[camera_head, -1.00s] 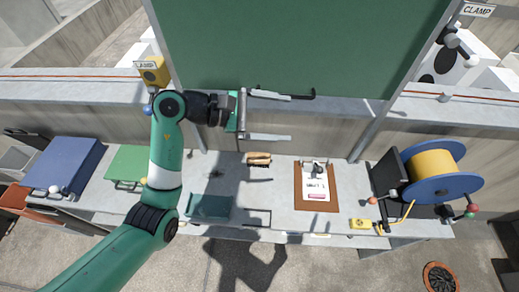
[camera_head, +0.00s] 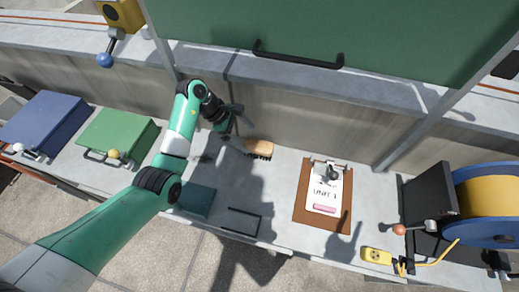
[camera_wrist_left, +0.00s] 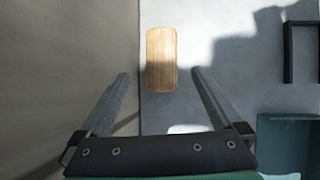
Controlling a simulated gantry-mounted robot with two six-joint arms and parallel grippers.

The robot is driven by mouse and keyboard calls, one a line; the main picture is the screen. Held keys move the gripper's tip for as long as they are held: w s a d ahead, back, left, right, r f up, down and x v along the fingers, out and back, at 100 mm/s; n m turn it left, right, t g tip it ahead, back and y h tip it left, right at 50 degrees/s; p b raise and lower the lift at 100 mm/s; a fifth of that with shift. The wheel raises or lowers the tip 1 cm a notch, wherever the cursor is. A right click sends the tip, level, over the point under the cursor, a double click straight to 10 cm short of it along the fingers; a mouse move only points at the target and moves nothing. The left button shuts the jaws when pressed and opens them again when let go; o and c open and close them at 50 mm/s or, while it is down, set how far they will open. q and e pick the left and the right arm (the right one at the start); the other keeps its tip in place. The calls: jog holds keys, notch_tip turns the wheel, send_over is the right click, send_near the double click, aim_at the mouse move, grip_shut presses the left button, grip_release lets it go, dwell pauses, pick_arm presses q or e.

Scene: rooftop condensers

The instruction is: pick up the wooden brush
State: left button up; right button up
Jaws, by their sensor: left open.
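The wooden brush (camera_head: 259,148) lies on the grey counter near the back wall, with its light wood back up and dark bristles showing along its front edge. My left gripper (camera_head: 238,129) is open and empty just left of the brush in the head view. In the left wrist view the brush (camera_wrist_left: 162,59) lies beyond the fingertips, roughly in line with the gap between the open fingers (camera_wrist_left: 160,80), and nothing touches it. My right gripper is in neither view.
A clipboard (camera_head: 300,205) lies right of the brush. A dark frame-like piece (camera_head: 243,222) and a teal box (camera_head: 195,200) are in front. Green (camera_head: 117,133) and blue (camera_head: 45,122) cases stand left. A cable reel (camera_head: 490,200) stands right. The back wall is close behind the brush.

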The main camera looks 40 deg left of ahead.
aim_at(257, 146)
pick_arm(q)
jog(key=b+x, duration=0.2)
jog(key=x, duration=0.4)
jog(key=shift+s+d, duration=0.15)
jog(key=shift+d, duration=0.05)
jog(key=shift+r, duration=0.1)
jog(key=c, duration=1.5)
jog(key=shift+r, duration=0.1)
